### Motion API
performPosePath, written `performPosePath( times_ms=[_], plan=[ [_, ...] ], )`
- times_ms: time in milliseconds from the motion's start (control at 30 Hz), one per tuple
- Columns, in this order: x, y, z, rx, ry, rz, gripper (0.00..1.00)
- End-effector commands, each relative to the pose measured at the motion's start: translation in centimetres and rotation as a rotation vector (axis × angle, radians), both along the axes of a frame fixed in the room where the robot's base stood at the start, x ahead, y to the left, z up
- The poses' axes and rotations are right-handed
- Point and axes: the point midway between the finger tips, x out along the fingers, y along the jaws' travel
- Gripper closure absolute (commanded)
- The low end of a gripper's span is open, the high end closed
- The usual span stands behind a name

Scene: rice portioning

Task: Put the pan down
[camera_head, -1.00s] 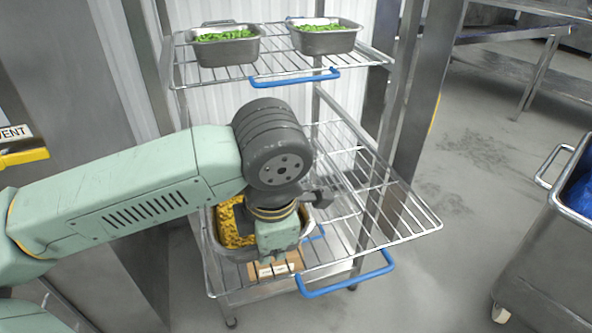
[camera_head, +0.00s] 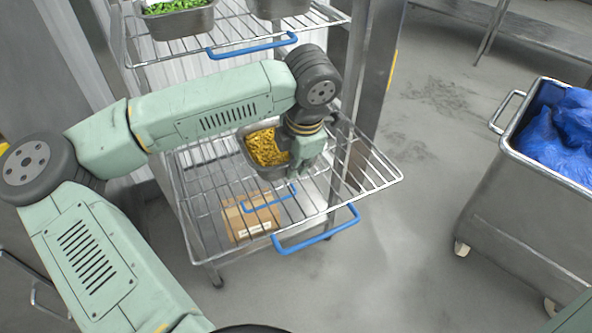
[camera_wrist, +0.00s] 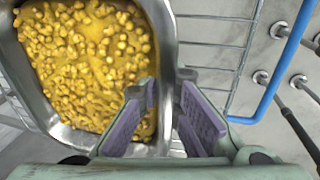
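The metal pan (camera_head: 246,151), filled with yellow food, is at the wire shelf's back part in the head view. In the wrist view the pan (camera_wrist: 168,35) fills the upper left and looks level. My gripper (camera_head: 308,168) is at the pan's right side, pointing down. In the wrist view my gripper (camera_wrist: 166,85) has its purple-padded fingers apart, straddling the pan's rim: one on the inside, one on the outside. A gap shows between the pads. Whether the pan rests fully on the wires is hidden.
The wire shelf (camera_head: 375,180) with a blue handle (camera_head: 318,232) sticks out to the front. A cardboard box (camera_head: 240,222) sits beneath. A higher shelf holds pans of green food (camera_head: 180,22). A metal cart (camera_head: 500,205) with blue bags stands at the right. Open floor lies between.

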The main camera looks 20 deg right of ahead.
Motion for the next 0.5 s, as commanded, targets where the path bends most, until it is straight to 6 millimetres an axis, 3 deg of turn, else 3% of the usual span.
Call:
performPosePath(
  times_ms=[233,500],
  plan=[
    [-0.1,0.0,-2.6,-0.002,0.0,-0.001,1.0],
    [0.0,0.0,-2.9,-0.001,-0.002,-0.001,1.0]
  ],
)
